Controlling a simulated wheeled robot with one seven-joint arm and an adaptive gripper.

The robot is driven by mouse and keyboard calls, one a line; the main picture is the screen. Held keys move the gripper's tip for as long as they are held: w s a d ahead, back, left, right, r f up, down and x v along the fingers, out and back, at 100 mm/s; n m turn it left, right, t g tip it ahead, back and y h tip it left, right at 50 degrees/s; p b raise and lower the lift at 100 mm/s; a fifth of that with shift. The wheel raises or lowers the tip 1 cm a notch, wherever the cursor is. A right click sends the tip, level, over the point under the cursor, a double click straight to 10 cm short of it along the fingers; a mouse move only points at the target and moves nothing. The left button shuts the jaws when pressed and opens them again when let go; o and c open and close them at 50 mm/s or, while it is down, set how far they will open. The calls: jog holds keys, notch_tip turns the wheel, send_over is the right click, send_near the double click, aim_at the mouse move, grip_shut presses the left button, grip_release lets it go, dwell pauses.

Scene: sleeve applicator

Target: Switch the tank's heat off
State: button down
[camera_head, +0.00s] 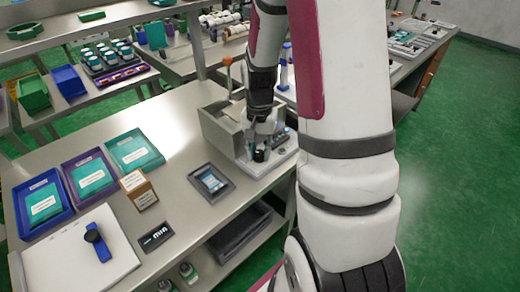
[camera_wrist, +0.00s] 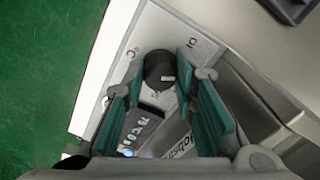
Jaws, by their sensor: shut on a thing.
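The heated tank (camera_head: 222,128) is a grey open box on a pale base at the right end of the bench. In the wrist view a round black knob (camera_wrist: 158,70) with a short white mark sits on its control panel, near the printed "°C" and "OI" labels. A dark display (camera_wrist: 140,130) with light digits lies nearer in that view. My gripper (camera_wrist: 161,78) has its teal-padded fingers on either side of the knob, shut on it. In the head view my gripper (camera_head: 262,143) is pointing down at the panel and partly hides it.
A white board (camera_head: 75,255) lies at the front left. A post with an orange handle (camera_head: 228,62) rises behind the tank.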

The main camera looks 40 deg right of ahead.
aim_at(259, 153)
jog(key=n+p, duration=0.1)
jog(key=n, duration=0.3)
jog(key=shift+r+p, duration=0.1)
jog(key=shift+p, duration=0.25)
jog(key=shift+n+p, duration=0.7)
jog(key=shift+n, duration=0.9)
jog(key=c, duration=1.6)
grip_release()
jog(key=shift+r, duration=5.95)
